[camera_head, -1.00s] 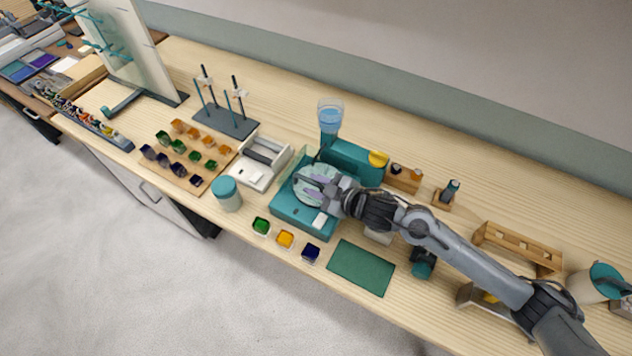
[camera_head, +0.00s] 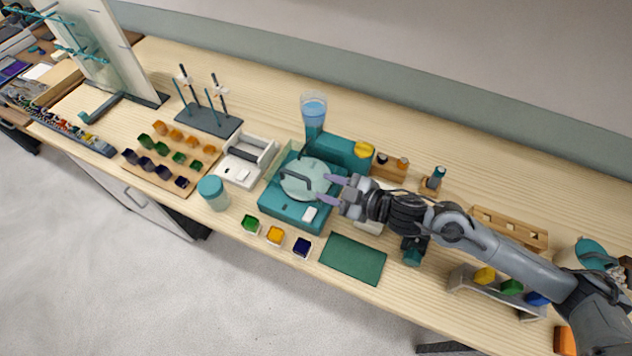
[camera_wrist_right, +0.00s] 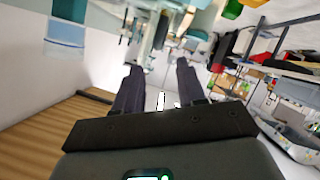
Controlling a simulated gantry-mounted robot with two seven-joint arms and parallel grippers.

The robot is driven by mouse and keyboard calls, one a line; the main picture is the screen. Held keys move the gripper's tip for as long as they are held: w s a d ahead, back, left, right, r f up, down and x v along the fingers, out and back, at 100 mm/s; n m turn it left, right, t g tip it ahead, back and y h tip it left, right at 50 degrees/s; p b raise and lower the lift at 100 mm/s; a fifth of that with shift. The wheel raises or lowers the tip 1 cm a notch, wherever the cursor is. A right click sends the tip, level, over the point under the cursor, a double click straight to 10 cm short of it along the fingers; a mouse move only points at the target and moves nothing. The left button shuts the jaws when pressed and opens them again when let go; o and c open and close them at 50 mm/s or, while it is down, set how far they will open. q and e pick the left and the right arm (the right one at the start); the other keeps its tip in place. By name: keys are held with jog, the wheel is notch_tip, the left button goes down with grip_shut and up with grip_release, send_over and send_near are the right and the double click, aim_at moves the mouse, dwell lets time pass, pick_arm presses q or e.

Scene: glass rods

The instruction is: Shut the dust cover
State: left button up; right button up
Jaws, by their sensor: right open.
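The teal machine (camera_head: 285,209) stands on the bench near the middle of the head view, with a pale round disc (camera_head: 305,177) on top. A see-through greenish panel (camera_head: 284,157) stands up at the machine's back left side; it looks like the dust cover, raised. A dark bent arm (camera_head: 295,183) lies over the disc. My right gripper (camera_head: 331,189) is open and empty, beside the disc's right edge; the height gap is hard to tell. Its two dark fingers show apart in the right wrist view (camera_wrist_right: 160,75). My left gripper is not in view.
A cup of blue liquid (camera_head: 313,112) and a teal box (camera_head: 345,150) stand behind the machine. A white tray (camera_head: 235,172) and a teal-lidded jar (camera_head: 213,192) stand left. Small colored pots (camera_head: 275,236) and a green mat (camera_head: 352,259) lie in front.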

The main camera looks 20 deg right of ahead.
jog(key=shift+v, duration=1.05)
jog(key=s+a+f+m, duration=0.4)
jog(key=s+a+f, duration=0.2)
jog(key=s+d+f+m+g+h, duration=0.2)
jog(key=s, duration=0.3)
jog(key=s+d+f+m+g+h, duration=0.2)
jog(key=s+d+g, duration=0.1)
jog(key=s, duration=0.2)
jog(key=s+d+f+m+g+h, duration=0.2)
jog(key=s+g+h, duration=0.1)
jog(key=s, duration=0.2)
jog(key=shift+s+d, duration=0.15)
jog(key=shift+d, duration=0.05)
notch_tip(320, 180, up, 18)
jog(key=p, duration=1.8)
jog(key=shift+s+f, duration=0.15)
jog(key=shift+s, duration=0.1)
